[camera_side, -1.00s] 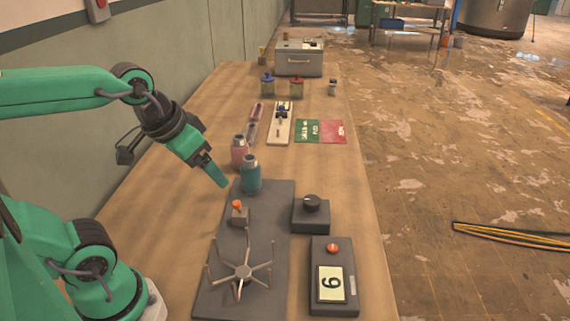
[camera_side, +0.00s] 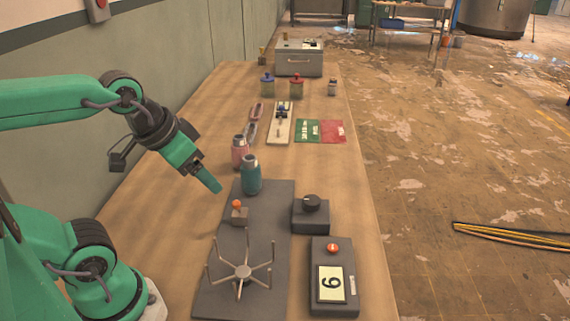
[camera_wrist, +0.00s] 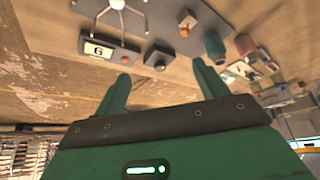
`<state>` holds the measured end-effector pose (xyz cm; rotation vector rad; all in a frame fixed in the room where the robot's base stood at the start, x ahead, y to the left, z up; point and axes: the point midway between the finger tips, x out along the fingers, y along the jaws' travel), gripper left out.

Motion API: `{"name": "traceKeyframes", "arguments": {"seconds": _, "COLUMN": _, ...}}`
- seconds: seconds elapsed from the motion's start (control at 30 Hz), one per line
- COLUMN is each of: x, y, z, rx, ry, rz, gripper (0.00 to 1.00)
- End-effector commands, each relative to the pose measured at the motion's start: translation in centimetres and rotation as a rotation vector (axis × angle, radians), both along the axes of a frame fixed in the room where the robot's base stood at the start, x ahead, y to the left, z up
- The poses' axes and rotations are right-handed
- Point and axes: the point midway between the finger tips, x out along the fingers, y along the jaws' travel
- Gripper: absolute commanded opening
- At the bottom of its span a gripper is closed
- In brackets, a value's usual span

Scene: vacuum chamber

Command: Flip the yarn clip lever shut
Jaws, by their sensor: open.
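The likely yarn clip is a small block (camera_side: 239,215) with an orange-tipped lever (camera_side: 236,204), on the dark base plate (camera_side: 270,215). The lever stands up from the block; whether the clip is open or shut is too small to tell. In the wrist view the orange tip (camera_wrist: 185,31) shows near the top, beyond the right finger. My gripper (camera_side: 217,188) hangs in the air to the upper left of the lever in the side view, apart from it. In the wrist view my gripper (camera_wrist: 161,73) has its two green fingers spread with nothing between them.
A spoked winder (camera_side: 243,271) shares the plate. A teal bottle (camera_side: 251,176) and a pink bottle (camera_side: 239,153) stand close behind the clip. A knob box (camera_side: 311,216) and a box with a display (camera_side: 333,285) stand to the right. The table's left side is clear.

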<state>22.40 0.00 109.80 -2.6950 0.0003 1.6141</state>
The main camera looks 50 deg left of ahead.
Motion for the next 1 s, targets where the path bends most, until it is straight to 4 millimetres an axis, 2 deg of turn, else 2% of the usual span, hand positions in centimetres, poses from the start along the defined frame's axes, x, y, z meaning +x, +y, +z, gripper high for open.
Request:
{"name": "traceKeyframes", "arguments": {"seconds": 0.03, "x": 0.0, "y": 0.0, "z": 0.0, "rx": 0.000, "ry": 0.000, "rz": -0.001, "gripper": 0.62}}
{"name": "traceKeyframes", "arguments": {"seconds": 0.3, "x": 0.2, "y": 0.1, "z": 0.0, "rx": 0.034, "ry": 0.021, "rz": -0.059, "gripper": 0.09}}
{"name": "traceKeyframes", "arguments": {"seconds": 0.37, "x": 0.3, "y": 0.2, "z": -0.1, "rx": 0.050, "ry": 0.032, "rz": -0.090, "gripper": 0.00}}
{"name": "traceKeyframes", "arguments": {"seconds": 0.57, "x": 0.8, "y": 0.4, "z": -0.2, "rx": 0.124, "ry": 0.082, "rz": -0.241, "gripper": 0.00}}
{"name": "traceKeyframes", "arguments": {"seconds": 1.0, "x": 2.2, "y": 1.1, "z": -0.8, "rx": 0.286, "ry": 0.213, "rz": -0.680, "gripper": 0.00}}
